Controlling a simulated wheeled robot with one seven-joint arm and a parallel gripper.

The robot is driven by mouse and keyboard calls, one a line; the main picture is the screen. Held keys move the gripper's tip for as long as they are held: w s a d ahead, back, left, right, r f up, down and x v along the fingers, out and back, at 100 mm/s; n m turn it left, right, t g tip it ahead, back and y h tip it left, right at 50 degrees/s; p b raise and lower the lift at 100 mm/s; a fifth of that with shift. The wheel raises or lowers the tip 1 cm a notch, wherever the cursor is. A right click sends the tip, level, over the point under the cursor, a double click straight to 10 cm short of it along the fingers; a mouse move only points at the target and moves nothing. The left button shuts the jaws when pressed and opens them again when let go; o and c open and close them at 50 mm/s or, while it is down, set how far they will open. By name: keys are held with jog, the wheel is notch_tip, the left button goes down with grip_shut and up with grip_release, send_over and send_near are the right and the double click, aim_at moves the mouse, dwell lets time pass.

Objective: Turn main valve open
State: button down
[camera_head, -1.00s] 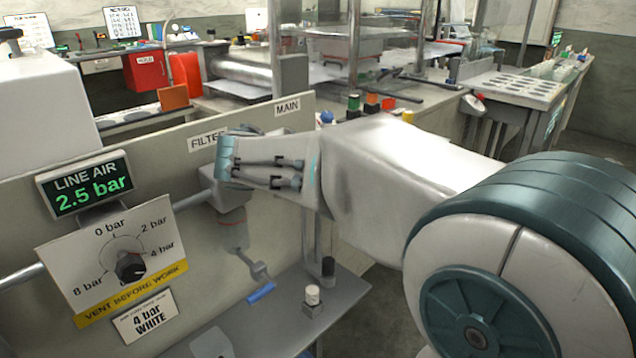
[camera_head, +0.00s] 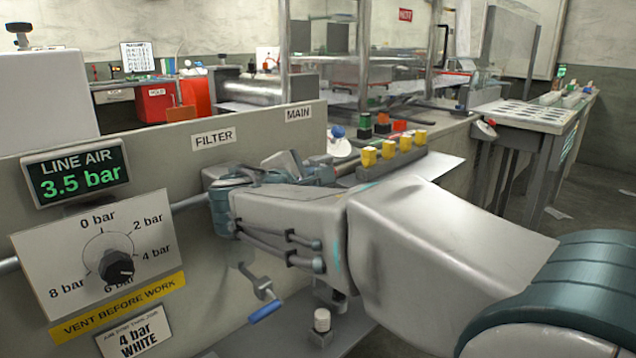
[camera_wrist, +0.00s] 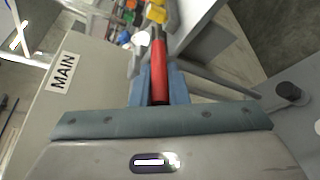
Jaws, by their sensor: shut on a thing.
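The main valve's red handle (camera_wrist: 158,70) shows in the wrist view, running up from between my blue fingers. My gripper (camera_wrist: 158,88) is shut on this handle. The MAIN label (camera_wrist: 62,73) is beside it on the panel; it also shows in the head view (camera_head: 298,113). In the head view my arm and wrist cover the valve and hide the handle and fingertips. The LINE AIR display (camera_head: 76,172) reads 3.5 bar.
A dial plate with a black knob (camera_head: 116,266) is at the left. A FILTER label (camera_head: 213,139) is on the panel. A blue-ended lever (camera_head: 265,311) hangs below my wrist. A white-topped post (camera_head: 322,320) stands on the shelf. Yellow blocks (camera_head: 388,149) line up behind my arm.

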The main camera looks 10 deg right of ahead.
jog(key=shift+r, duration=0.1)
jog(key=c, duration=1.4)
grip_release()
jog(key=p+v, duration=0.3)
jog(key=v, duration=1)
jog(key=shift+s+a, duration=0.2)
jog(key=shift+s, duration=0.05)
